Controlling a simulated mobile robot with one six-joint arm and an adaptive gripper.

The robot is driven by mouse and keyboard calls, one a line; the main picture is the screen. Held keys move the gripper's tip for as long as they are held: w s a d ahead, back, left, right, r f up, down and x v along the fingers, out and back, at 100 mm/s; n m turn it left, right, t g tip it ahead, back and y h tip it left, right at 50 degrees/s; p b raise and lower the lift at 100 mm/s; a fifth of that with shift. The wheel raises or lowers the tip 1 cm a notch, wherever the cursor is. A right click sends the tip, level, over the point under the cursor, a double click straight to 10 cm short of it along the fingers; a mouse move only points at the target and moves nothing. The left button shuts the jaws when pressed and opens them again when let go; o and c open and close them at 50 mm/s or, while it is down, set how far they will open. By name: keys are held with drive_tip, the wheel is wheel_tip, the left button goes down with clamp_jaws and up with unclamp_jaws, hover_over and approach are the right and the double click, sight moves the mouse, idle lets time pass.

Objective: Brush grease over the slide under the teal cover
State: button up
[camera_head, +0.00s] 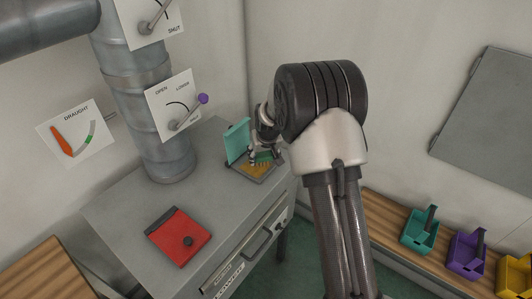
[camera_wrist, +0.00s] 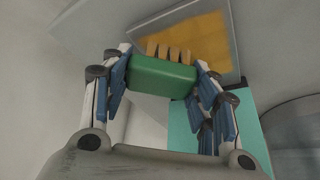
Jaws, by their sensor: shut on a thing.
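The teal cover (camera_head: 237,141) stands open at the far right of the grey cabinet top, and it also shows in the wrist view (camera_wrist: 182,130). The slide beneath it (camera_head: 262,174) bears a yellow-orange layer, seen close in the wrist view (camera_wrist: 205,38). My gripper (camera_head: 262,150) is over the slide. It is shut on a green brush block (camera_wrist: 160,76) with tan bristles (camera_wrist: 168,52), which point at the yellow surface. The bristles overlap the surface's edge in the wrist view; I cannot tell whether they touch it. My arm hides part of the slide's surroundings in the head view.
A closed red cover (camera_head: 180,237) lies on the cabinet top (camera_head: 130,205). A pipe (camera_head: 160,150) with a lever plate rises behind. Teal (camera_head: 419,232), purple (camera_head: 466,255) and yellow (camera_head: 514,277) bins stand on a wooden bench at right.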

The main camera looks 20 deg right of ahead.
drive_tip(key=shift+s+a+b, duration=0.3)
drive_tip(key=shift+s+a, duration=0.45)
drive_tip(key=shift+a, duration=0.3)
drive_tip(key=shift+s+a+b, duration=0.3)
drive_tip(key=shift+s+a, duration=0.4)
drive_tip(key=shift+a, duration=0.3)
drive_tip(key=shift+s+a+b, duration=0.3)
drive_tip(key=shift+s+a, duration=0.45)
drive_tip(key=shift+a, duration=0.3)
drive_tip(key=shift+r, duration=0.15)
drive_tip(key=shift+r+p, duration=2.05)
drive_tip(key=shift+r, duration=0.85)
drive_tip(key=shift+r+p, duration=0.95)
drive_tip(key=shift+r, duration=0.55)
